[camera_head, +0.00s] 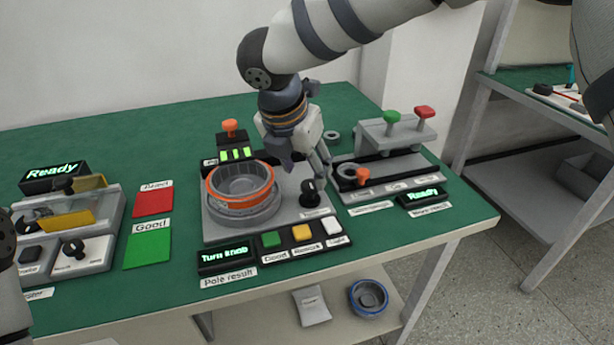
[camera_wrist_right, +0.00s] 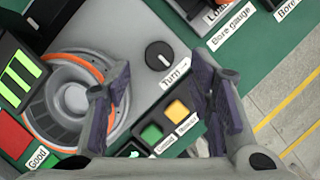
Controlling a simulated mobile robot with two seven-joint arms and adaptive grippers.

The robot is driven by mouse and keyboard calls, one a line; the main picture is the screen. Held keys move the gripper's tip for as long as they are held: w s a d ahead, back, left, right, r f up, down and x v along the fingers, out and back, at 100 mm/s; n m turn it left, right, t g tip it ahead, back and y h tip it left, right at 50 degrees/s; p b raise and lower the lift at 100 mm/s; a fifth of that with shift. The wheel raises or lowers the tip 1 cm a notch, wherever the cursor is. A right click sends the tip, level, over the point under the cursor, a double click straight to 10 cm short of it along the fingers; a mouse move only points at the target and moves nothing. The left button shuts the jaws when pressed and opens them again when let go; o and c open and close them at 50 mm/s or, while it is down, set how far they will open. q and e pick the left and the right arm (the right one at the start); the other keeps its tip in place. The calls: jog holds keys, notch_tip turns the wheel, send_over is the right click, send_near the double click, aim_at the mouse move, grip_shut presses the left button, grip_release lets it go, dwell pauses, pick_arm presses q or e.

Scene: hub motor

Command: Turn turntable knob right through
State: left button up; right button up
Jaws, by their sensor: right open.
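The turntable knob (camera_head: 308,193) is black and round. It stands on the grey base plate (camera_head: 290,187), right of the turntable (camera_head: 242,193), which carries a grey hub with an orange ring. A display (camera_head: 227,256) below reads "Turn knob". My right gripper (camera_head: 306,170) is open just above and behind the knob. In the right wrist view the knob (camera_wrist_right: 159,55) shows beyond the open fingers (camera_wrist_right: 163,95), with a white mark on top and a "Turn" label beside it. The fingers do not touch it. At the left edge a piece of my left arm shows, its gripper out of frame.
Green, yellow and white buttons (camera_head: 301,236) sit in front of the plate. A bore gauge station (camera_head: 386,170) with red and green knobs stands to the right. Red and green pads (camera_head: 153,203) and another station (camera_head: 70,220) lie left. A blue-ringed part (camera_head: 369,297) is on the lower shelf.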

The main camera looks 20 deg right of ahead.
aim_at(310, 184)
jog(key=x, duration=0.5)
jog(key=shift+r, duration=0.1)
jog(key=c, duration=1.2)
jog(key=shift+o, duration=0.2)
